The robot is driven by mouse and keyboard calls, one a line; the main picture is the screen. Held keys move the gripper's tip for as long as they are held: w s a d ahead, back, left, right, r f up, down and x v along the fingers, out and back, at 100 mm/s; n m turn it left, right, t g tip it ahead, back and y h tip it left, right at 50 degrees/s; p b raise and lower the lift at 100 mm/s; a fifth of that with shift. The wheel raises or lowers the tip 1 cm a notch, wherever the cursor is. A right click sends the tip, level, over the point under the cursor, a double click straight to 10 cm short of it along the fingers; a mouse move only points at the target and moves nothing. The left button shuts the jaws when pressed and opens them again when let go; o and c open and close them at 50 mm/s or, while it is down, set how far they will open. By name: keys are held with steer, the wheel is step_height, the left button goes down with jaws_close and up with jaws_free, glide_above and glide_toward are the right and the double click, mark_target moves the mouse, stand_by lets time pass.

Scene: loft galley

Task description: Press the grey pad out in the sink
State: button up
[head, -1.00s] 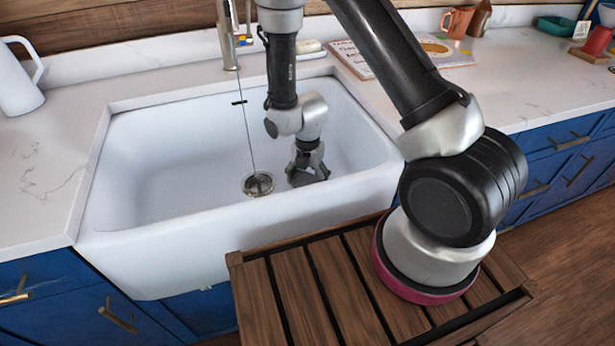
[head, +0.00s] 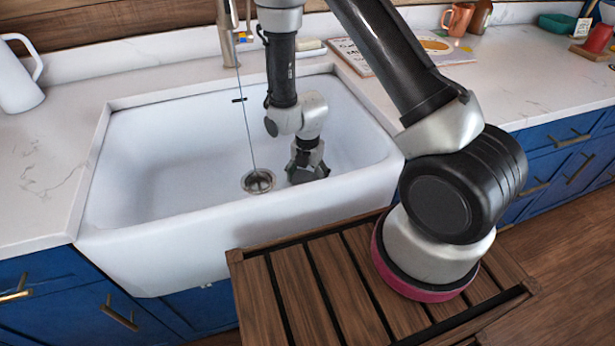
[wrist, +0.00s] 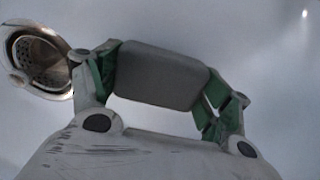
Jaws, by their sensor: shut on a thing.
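The grey pad (wrist: 160,77) is between the two fingers of my gripper (wrist: 160,85) in the wrist view, with a finger against each end. My gripper is shut on it. In the head view my gripper (head: 307,172) is low inside the white sink (head: 165,245), close above or at the basin floor; I cannot tell whether the pad touches it. The pad is hard to make out there. The drain (head: 258,181) lies just left of the gripper, and it also shows at the upper left of the wrist view (wrist: 40,60).
The tap (head: 227,35) stands behind the sink, and a thin line hangs from it into the basin beside my arm. A white jug (head: 15,75) stands on the left counter. A book (head: 370,55) lies behind on the right. The basin's left half is clear.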

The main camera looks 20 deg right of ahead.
mark_target(308, 176)
steer(key=shift+f, duration=0.45)
stand_by(1.8)
steer(key=shift+r, duration=5.1)
